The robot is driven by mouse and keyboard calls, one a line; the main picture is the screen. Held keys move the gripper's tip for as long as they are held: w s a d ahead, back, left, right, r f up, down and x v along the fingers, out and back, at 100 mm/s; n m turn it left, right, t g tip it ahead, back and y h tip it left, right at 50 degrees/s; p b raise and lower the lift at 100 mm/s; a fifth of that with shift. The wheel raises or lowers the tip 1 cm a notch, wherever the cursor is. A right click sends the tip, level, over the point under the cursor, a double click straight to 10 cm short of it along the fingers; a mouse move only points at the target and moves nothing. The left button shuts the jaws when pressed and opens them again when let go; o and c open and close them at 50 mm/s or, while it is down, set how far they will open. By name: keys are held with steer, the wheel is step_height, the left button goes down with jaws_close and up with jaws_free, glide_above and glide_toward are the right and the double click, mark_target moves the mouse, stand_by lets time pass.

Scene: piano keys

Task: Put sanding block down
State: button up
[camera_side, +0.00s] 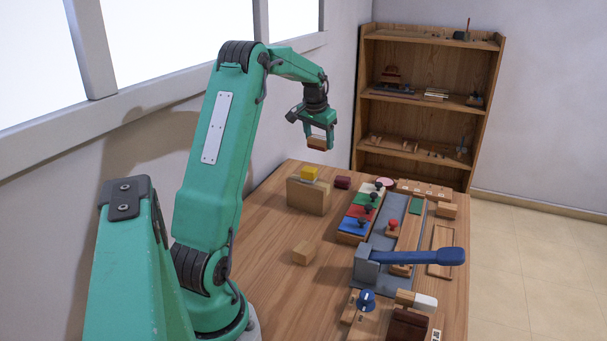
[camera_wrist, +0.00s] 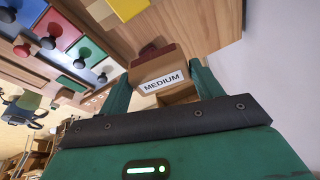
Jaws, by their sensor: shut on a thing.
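The sanding block (camera_side: 318,144), a tan wooden block with a white label reading MEDIUM in the wrist view (camera_wrist: 160,80), is held between the fingers of my gripper (camera_side: 319,140). In the wrist view my gripper (camera_wrist: 162,88) has a green finger on each side of the block. The block hangs in the air well above the far part of the table. Its underside is not clearly seen.
A wooden box (camera_side: 306,198) with a yellow block (camera_side: 309,173) on top and a dark red block (camera_side: 342,182) stand on the wooden table (camera_side: 275,232). Coloured panels with knobs (camera_side: 361,212) and a blue-handled lever (camera_side: 430,257) lie right.

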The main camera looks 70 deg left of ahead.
steer(key=s+d+f+n, duration=0.1)
steer(key=s+d, duration=0.7)
steer(key=s, duration=0.3)
steer(key=s+d+f+n, duration=0.1)
steer(key=s+d, duration=0.7)
steer(key=s, duration=0.3)
step_height(320, 180, down, 8)
steer(key=shift+a+r, duration=0.15)
steer(key=shift+a, duration=0.05)
steer(key=shift+w+f, duration=0.1)
steer(key=shift+f, duration=2.1)
steer(key=shift+f, duration=1.75)
steer(key=shift+f, duration=0.15)
